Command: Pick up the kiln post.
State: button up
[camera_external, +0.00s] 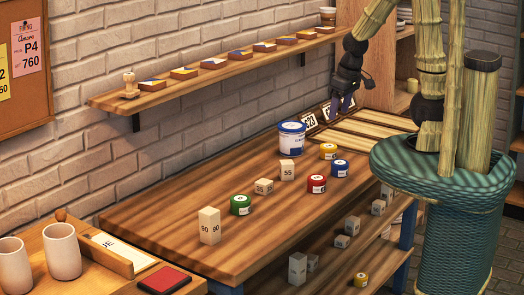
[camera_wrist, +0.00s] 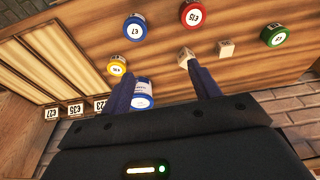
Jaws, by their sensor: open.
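Several pale kiln posts stand on the wooden table (camera_external: 165,222). The tallest, marked 90 (camera_external: 209,227), is at the near left; a small low block (camera_external: 264,187) and a mid-height post marked 55 (camera_external: 287,170) stand farther back. My gripper (camera_external: 342,104) is open and empty, above the table's far end near the wall. In the wrist view, my gripper (camera_wrist: 163,82) has its two dark fingers apart. A pale post (camera_wrist: 184,57) shows near the right fingertip there, with another pale block (camera_wrist: 226,48) beyond it. The 90 post is not visible in the wrist view.
A white-and-blue tub (camera_external: 291,140) stands near the wall. Green (camera_external: 240,205), red (camera_external: 316,184), blue (camera_external: 340,168) and yellow (camera_external: 328,151) jars sit around the posts. A wall shelf (camera_external: 190,85) with tiles overhangs the back. Grey blocks (camera_external: 297,268) stand on the lower shelf.

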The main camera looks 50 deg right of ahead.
jog(key=w+a+r+n+g+p, duration=0.1)
jog(key=a+r+n+p, duration=0.25)
jog(key=r+p, duration=0.75)
jog(key=w+a+f+n+t+h+b, duration=0.2)
jog(key=w+a+f+n+h+b, duration=0.15)
jog(key=a+f+n+b, duration=0.5)
jog(key=w+a+f+n+t+h+b, duration=0.25)
jog(key=a+f+n+h+b, duration=0.2)
jog(key=a+f+n, duration=0.65)
jog(key=s+a+f+n+t+y+b, duration=0.1)
jog(key=s+a+f+n+t+b, duration=0.1)
jog(key=a, duration=0.5)
jog(key=s+a+f+n+t+y+b, duration=0.1)
jog(key=s+a+f+n+t+b, duration=0.1)
jog(key=a, duration=0.5)
jog(key=s+a+f+n+t+y+b, duration=0.2)
jog(key=s+a+n+t+b, duration=0.2)
jog(key=a, duration=0.3)
jog(key=shift+s+a+n+t+b, duration=0.2)
jog(key=shift+s+n+t+b, duration=0.15)
jog(key=shift+n+t+b, duration=0.35)
jog(key=s+a+n+t+y+b, duration=0.1)
jog(key=s+a+n+t+y, duration=0.1)
jog(key=s+a, duration=0.3)
jog(key=shift+s+a+f+n+y, duration=0.35)
jog(key=shift+a+n+y, duration=0.25)
jog(key=shift+y, duration=0.2)
jog(key=shift+t, duration=0.25)
